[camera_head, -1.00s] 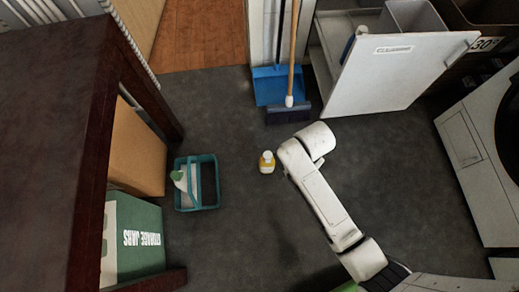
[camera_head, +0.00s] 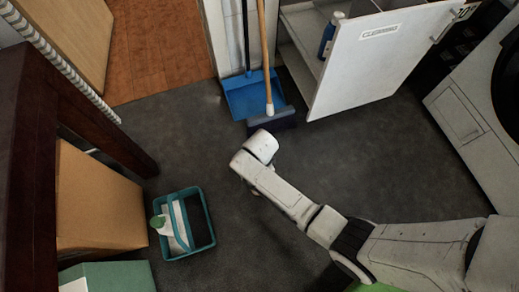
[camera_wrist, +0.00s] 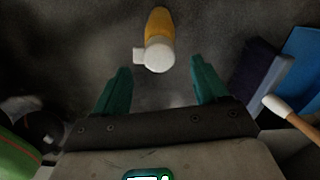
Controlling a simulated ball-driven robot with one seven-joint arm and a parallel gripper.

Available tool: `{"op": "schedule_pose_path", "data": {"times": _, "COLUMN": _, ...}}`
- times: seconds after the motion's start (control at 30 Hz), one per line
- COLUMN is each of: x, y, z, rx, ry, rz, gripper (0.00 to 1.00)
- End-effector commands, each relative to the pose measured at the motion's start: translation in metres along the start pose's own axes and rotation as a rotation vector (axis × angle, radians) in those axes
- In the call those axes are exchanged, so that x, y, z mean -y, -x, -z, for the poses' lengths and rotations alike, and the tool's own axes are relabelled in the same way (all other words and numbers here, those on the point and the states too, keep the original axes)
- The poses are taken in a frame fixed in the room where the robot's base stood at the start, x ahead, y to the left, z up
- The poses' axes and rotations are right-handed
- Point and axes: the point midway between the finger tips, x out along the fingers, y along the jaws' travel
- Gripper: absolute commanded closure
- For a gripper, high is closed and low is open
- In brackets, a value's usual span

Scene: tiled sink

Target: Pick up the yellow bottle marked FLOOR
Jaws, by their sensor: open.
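The yellow bottle (camera_wrist: 157,24) with a white cap (camera_wrist: 159,56) shows at the top middle of the wrist view. It lies ahead of my gripper (camera_wrist: 160,74), roughly centred between the two green fingers. The fingers are spread apart with nothing held between them. Any FLOOR marking on the bottle cannot be read. In the head view I do not see the bottle, and my fingers are hidden under my white arm.
A teal caddy (camera_head: 211,240) holding a white bottle with a green top (camera_head: 161,226) stands on the floor at left. A blue dustpan (camera_head: 244,99) and a broom (camera_head: 270,119) are at the back. A white cabinet door (camera_head: 372,62) hangs open. Dark floor between is clear.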

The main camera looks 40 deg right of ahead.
Motion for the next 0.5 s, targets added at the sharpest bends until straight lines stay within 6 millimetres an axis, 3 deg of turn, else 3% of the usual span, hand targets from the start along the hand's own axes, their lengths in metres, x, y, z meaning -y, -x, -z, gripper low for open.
{"op": "schedule_pose_path", "data": {"times": 0.5, "x": 0.001, "y": -0.052, "z": -0.001, "rx": 0.0, "ry": 0.001, "rz": 0.001, "gripper": 0.27}}
